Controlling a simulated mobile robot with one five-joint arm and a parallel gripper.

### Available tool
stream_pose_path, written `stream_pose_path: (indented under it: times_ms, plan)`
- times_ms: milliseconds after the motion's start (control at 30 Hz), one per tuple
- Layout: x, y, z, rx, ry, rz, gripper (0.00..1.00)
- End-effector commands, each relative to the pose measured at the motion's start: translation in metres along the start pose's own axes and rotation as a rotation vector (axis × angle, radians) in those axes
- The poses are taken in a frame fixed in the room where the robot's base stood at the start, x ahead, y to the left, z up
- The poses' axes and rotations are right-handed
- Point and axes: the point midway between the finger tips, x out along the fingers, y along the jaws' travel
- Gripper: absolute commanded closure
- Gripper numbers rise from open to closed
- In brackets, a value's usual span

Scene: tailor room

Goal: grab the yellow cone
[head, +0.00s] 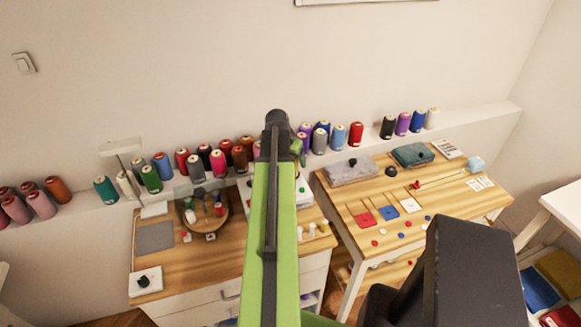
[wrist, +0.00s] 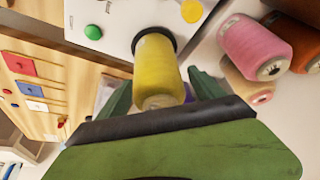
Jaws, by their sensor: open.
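The yellow cone (wrist: 156,66), a spool of yellow thread, shows in the wrist view with its wide end at a black ring on a white panel. Its narrow pale end points toward my gripper (wrist: 160,82). My gripper is open, with one green finger on each side of the cone's lower part. I cannot tell if either finger touches it. In the head view my arm covers this area and I cannot make out the yellow cone.
A pink cone (wrist: 254,47) and a brown-orange cone (wrist: 292,38) are close on the right. A green button (wrist: 93,32) and a yellow button (wrist: 191,11) are on the white panel. A shelf of several thread cones (head: 218,163) runs along the wall behind wooden tables (head: 465,205).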

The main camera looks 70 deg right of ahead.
Motion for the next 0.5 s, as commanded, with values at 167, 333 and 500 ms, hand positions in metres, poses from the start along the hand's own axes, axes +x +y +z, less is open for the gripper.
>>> stream_pose_path:
  times_ms: [167, 333, 500]
  plan:
    - [-0.0015, 0.0000, -0.0003, 0.000, 0.000, 0.000, 0.37]
    - [-0.0015, -0.0001, -0.0003, -0.001, 0.000, 0.000, 0.60]
    - [-0.0015, -0.0002, -0.0002, -0.001, 0.000, 0.000, 0.82]
